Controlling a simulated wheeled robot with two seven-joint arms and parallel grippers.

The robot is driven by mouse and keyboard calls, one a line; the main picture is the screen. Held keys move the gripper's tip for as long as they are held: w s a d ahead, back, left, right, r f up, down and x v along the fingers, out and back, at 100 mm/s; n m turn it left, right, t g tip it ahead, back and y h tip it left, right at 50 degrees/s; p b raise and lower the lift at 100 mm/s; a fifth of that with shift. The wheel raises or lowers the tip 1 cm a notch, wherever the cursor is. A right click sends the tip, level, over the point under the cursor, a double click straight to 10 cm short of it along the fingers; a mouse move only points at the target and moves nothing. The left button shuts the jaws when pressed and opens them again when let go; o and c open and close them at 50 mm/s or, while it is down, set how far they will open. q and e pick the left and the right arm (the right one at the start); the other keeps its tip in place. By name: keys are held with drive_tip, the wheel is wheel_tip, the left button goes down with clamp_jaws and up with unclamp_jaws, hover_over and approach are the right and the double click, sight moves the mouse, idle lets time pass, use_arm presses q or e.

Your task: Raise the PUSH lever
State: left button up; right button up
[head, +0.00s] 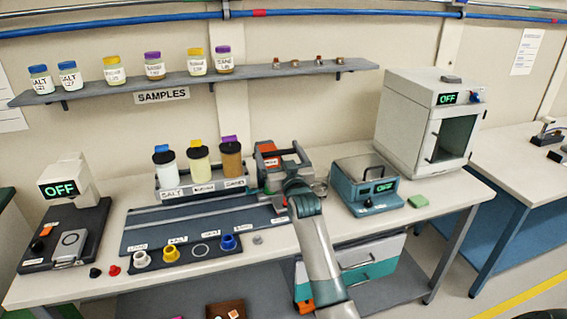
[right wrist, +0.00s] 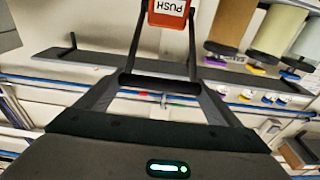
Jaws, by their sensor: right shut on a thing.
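The PUSH lever has a red-orange block with a white PUSH label (right wrist: 168,10), upside down at the top of the right wrist view. Two thin dark arms run from beside it to a dark crossbar (right wrist: 160,82). In the head view the red labelled part (head: 267,148) shows at the back middle of the bench, beyond my right gripper (head: 283,176). My right gripper is shut on the lever, with its fingers at the crossbar. In the head view the wrist partly hides the lever and the grip. My left gripper is not in view.
Three jars, the brown one (head: 231,160) nearest, stand left of the lever. A teal device (head: 366,197) stands close on the right, with a white oven (head: 403,118) behind. A shelf (head: 190,82) hangs above. A rack of coloured cups (head: 170,254) lies in front left.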

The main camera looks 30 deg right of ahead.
drive_tip(key=w+r, duration=0.1)
drive_tip(key=r, duration=0.1)
drive_tip(key=w+d+r, duration=0.1)
drive_tip(key=w+r, duration=0.1)
drive_tip(key=shift+w+r+p, duration=0.2)
drive_tip(key=shift+w+p, duration=0.05)
drive_tip(key=shift+p, duration=0.1)
drive_tip(key=o, duration=1.1)
drive_tip(key=shift+o, duration=1.3)
drive_tip(key=shift+f, duration=0.1)
drive_tip(key=shift+w+f, duration=0.15)
drive_tip(key=shift+a, duration=0.1)
